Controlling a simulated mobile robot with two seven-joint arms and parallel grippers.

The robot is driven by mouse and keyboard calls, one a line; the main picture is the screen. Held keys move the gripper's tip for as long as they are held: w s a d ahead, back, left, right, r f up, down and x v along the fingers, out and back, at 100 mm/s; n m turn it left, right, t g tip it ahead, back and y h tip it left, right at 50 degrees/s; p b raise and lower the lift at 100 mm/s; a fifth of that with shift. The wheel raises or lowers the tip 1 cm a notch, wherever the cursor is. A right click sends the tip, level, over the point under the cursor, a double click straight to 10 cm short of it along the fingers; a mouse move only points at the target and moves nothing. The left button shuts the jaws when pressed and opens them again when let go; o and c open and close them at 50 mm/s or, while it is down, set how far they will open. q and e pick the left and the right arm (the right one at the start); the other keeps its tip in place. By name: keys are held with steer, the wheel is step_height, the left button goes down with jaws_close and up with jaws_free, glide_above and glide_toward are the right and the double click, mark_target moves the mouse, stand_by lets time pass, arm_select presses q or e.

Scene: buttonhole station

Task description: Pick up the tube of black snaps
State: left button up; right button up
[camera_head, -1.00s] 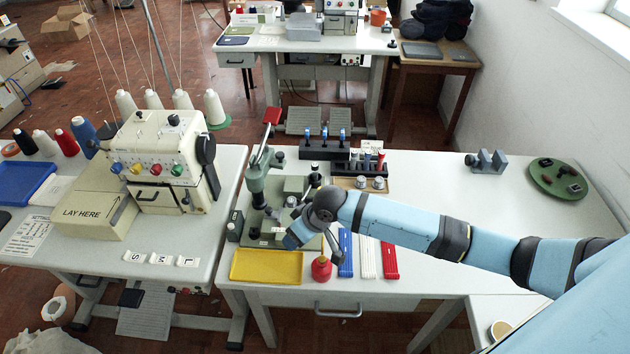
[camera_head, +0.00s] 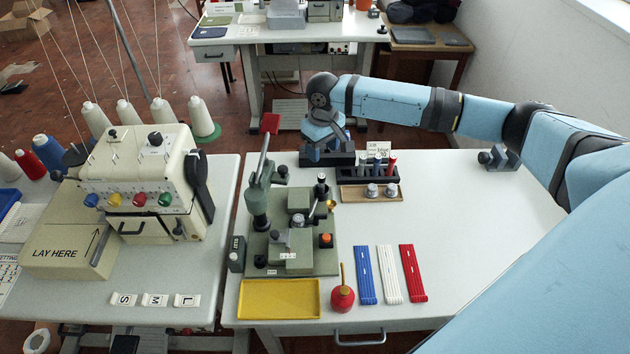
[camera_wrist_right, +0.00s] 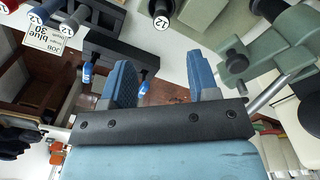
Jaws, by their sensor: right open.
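My right gripper (camera_head: 324,153) is over the back black rack (camera_head: 349,158) and covers much of it. In the right wrist view my open jaws (camera_wrist_right: 163,82) have nothing between them. The black rack (camera_wrist_right: 112,52) shows beyond them with blue-tipped pieces (camera_wrist_right: 87,76). A front black rack (camera_head: 372,174) holds slim upright tubes, among them a blue one (camera_head: 378,165) and a red one (camera_head: 392,166). I cannot tell for sure which piece is the tube of black snaps. My left gripper is not in view.
A green press (camera_head: 262,195) stands left of the racks. A wooden tray (camera_head: 345,193) with two metal knobs lies in front of them. A card (camera_head: 378,149) stands behind the front rack. The table's (camera_head: 470,225) right middle is clear.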

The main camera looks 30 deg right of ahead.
mark_target(321, 176)
steer(key=f, duration=0.6)
steer(key=shift+s+f, duration=0.1)
steer(key=shift+s, duration=0.2)
steer(key=shift+w+a+f+p, duration=0.1)
steer(key=shift+w+f+p, duration=0.1)
steer(key=shift+f, duration=1.4)
steer(key=shift+w+f+p, duration=0.1)
steer(key=shift+f+p, duration=0.1)
steer(key=shift+f, duration=1.35)
steer(key=c, duration=1)
